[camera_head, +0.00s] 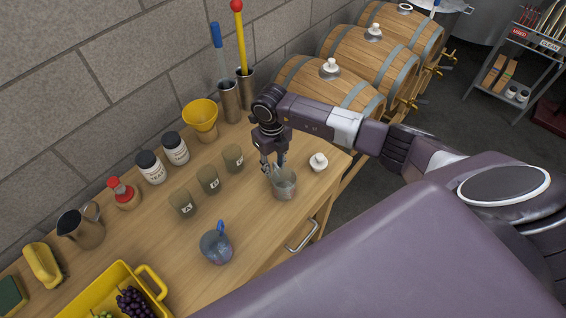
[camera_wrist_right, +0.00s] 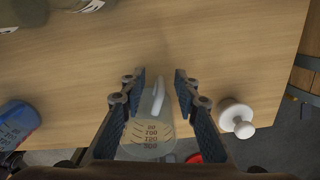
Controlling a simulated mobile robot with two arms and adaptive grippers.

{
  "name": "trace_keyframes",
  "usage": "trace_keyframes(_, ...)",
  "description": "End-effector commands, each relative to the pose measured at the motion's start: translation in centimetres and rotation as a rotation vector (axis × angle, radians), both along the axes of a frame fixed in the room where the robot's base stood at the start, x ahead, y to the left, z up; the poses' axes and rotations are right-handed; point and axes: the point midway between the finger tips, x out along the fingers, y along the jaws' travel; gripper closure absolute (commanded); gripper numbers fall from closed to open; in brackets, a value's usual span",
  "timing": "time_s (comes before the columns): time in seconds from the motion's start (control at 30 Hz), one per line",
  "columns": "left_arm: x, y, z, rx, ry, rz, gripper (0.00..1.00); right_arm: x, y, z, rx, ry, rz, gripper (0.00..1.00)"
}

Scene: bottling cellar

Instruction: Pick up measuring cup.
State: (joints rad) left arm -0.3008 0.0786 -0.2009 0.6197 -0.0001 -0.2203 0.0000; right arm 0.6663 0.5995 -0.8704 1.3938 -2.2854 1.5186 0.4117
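My right gripper (camera_head: 273,167) is at the cup's upper left edge in the head view. In the right wrist view the right gripper (camera_wrist_right: 159,78) is open, with a gap visible on each side of the handle. I cannot tell whether a finger touches the cup. My left gripper is not in view.
A white stopper (camera_head: 318,162) stands right of the cup, near the table end. Labelled cups (camera_head: 208,181) stand left of the gripper. A yellow funnel (camera_head: 201,117) and barrels (camera_head: 330,88) are behind.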

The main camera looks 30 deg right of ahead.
Motion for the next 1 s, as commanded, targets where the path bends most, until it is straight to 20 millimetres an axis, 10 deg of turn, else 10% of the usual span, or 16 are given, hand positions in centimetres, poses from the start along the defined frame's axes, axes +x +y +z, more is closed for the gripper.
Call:
trace_keyframes(0.17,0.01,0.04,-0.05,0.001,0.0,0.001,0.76,0.02,0.01,-0.1,0.0,-0.001,0.001,0.71)
trace_keyframes(0.47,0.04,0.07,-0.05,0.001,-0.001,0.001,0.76,0.02,0.03,-0.06,0.001,-0.001,0.001,1.0)
trace_keyframes(1.0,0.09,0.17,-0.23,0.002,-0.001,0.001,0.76,0.1,0.07,0.46,0.002,-0.003,0.001,1.0)
